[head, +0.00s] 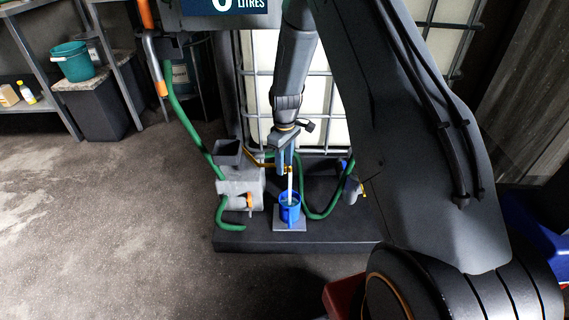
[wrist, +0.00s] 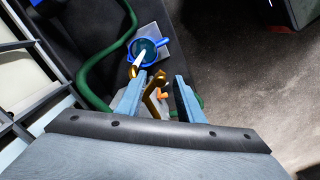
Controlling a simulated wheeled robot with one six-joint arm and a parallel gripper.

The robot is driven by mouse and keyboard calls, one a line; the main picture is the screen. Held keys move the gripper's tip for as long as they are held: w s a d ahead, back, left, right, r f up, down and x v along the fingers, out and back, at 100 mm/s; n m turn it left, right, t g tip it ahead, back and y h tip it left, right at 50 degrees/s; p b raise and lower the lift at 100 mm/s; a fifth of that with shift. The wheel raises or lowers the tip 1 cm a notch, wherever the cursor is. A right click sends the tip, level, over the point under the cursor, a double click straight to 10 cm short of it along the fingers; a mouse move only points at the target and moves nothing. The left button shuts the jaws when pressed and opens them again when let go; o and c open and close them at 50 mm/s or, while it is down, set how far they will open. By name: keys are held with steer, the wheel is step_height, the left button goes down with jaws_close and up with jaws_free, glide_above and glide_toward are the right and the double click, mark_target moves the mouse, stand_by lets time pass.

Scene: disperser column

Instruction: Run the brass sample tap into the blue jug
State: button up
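The blue jug (head: 289,215) stands upright on a small pale plate (head: 290,229) on the dark platform. It also shows in the wrist view (wrist: 158,44), with teal-looking liquid inside. The brass sample tap (head: 262,163) reaches across above the jug. A whitish stream runs from its spout (wrist: 134,72) down into the jug. My gripper (wrist: 161,82) is open, its two blue fingers apart on either side of the tap's brass handle (wrist: 153,95). I see gaps beside the handle, and cannot tell whether either finger touches it. In the head view my gripper (head: 285,158) is above the jug.
A grey pump-like unit (head: 240,188) with an orange handle sits left of the jug. A green hose (head: 317,214) loops to its right. A caged white tank (head: 262,80) stands behind. The concrete floor at left is clear; a shelf (head: 30,50) stands far left.

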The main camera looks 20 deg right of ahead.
steer(key=shift+c, duration=0.3)
jaws_close()
steer(key=shift+a, duration=0.1)
steer(key=shift+a+m+p, duration=0.45)
steer(key=shift+m, duration=0.55)
steer(key=shift+a+m+p, duration=0.45)
steer(key=shift+m+p, duration=0.05)
steer(key=shift+m, duration=0.5)
steer(key=shift+a+m+p, duration=0.45)
steer(key=shift+m, duration=0.55)
steer(key=shift+w, duration=0.1)
steer(key=shift+o, duration=0.3)
jaws_free()
steer(key=shift+r, duration=0.1)
